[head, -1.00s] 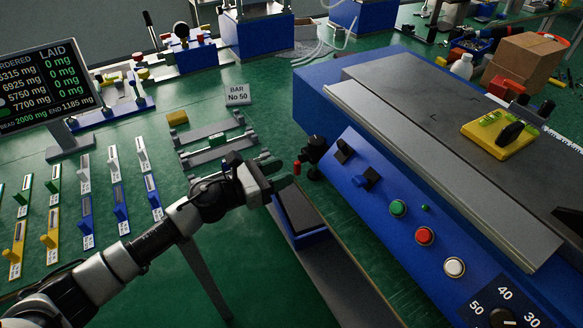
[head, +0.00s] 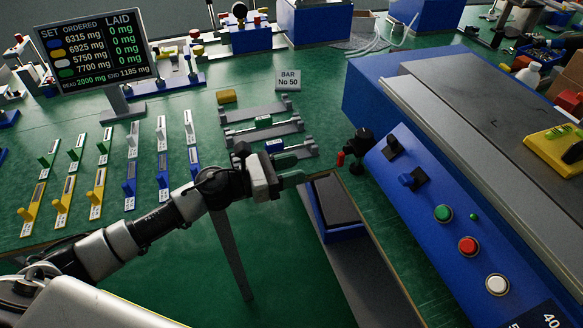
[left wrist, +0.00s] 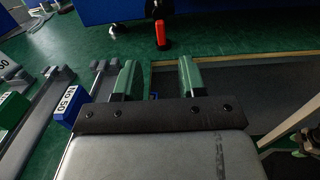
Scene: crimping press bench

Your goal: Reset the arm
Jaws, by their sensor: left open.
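My left gripper (head: 292,180) is open and empty over the near edge of the green bench. In the left wrist view its two green fingers (left wrist: 158,80) stand apart with nothing between them. My left arm comes in from the lower left. A blue block marked No 50 (left wrist: 72,104) lies left of the fingers, apart from them; in the head view a blue block (head: 274,146) sits on a grey rack just beyond the gripper. A small red piece (head: 340,158) is right of the gripper, beside the press (head: 430,180).
A dark pad on a blue block (head: 335,200) lies right of the gripper. Rows of coloured upright holders (head: 131,180) stand to the left. A display screen (head: 96,50) and a "BAR No 50" sign (head: 288,80) stand farther back.

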